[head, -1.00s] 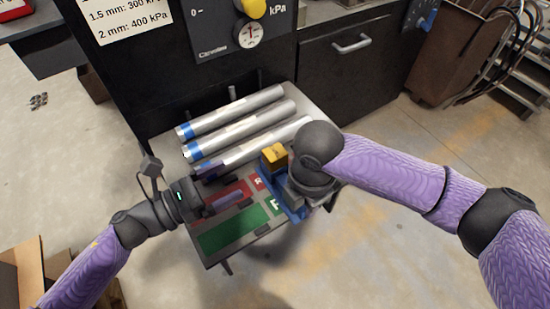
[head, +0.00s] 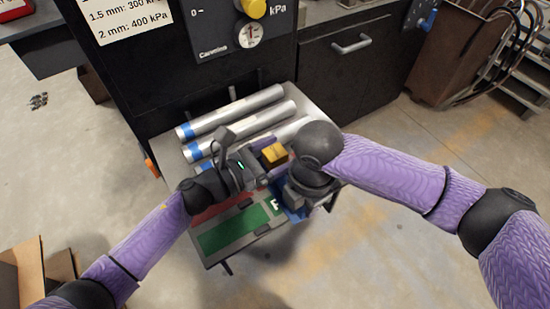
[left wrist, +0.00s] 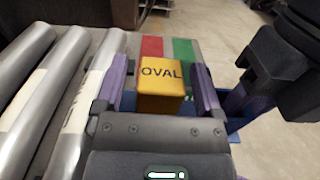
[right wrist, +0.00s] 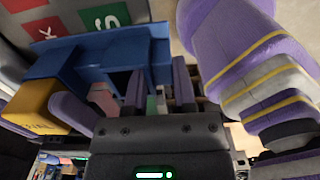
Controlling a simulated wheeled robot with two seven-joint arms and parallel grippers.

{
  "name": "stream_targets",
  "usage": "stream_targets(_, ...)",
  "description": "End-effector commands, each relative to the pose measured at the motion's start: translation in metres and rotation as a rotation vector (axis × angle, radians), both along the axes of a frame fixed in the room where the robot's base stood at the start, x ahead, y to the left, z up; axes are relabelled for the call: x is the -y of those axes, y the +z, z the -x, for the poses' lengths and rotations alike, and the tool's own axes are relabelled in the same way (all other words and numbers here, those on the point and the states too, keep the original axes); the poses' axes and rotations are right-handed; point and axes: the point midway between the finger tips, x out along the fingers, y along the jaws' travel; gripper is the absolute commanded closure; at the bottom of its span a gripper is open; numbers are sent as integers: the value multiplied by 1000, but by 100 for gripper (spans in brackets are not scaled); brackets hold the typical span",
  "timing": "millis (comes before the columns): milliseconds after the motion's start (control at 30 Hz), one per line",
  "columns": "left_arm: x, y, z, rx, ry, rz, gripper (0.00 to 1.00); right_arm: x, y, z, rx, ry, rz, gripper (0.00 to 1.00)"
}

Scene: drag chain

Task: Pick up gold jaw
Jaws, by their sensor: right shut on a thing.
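The gold jaw (head: 275,153) is a yellow block seated on a blue fixture (head: 290,214) at the right of the small table. In the left wrist view the gold jaw (left wrist: 162,78) reads "OVAL". My left gripper (head: 262,165) is open, its purple fingers (left wrist: 162,92) on either side of the gold jaw, with a small gap visible on the left side. My right gripper (right wrist: 158,88) is shut on a small part at the blue fixture (right wrist: 75,68); the part is mostly hidden between its fingers. In the right wrist view the gold jaw (right wrist: 35,103) is at the left.
Silver tubes (head: 235,111) with blue ends lie at the table's back, close beside my left gripper. Green (head: 232,228) and red pads lie in front. My right wrist is close to my left gripper.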

Motion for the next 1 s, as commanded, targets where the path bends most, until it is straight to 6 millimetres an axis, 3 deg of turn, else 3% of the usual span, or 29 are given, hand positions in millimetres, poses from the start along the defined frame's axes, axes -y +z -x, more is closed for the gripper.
stream_targets(33,0,0,0,0,0,0,25,0,0,0,0,0,0,100)
stream_targets(400,0,0,0,0,0,0,100,0,0,0,0,0,0,100)
stream_targets(767,-1,8,0,4,-1,-2,100,0,0,0,0,0,0,100)
stream_targets(1000,-1,71,0,12,-4,-6,100,0,0,0,0,0,0,100)
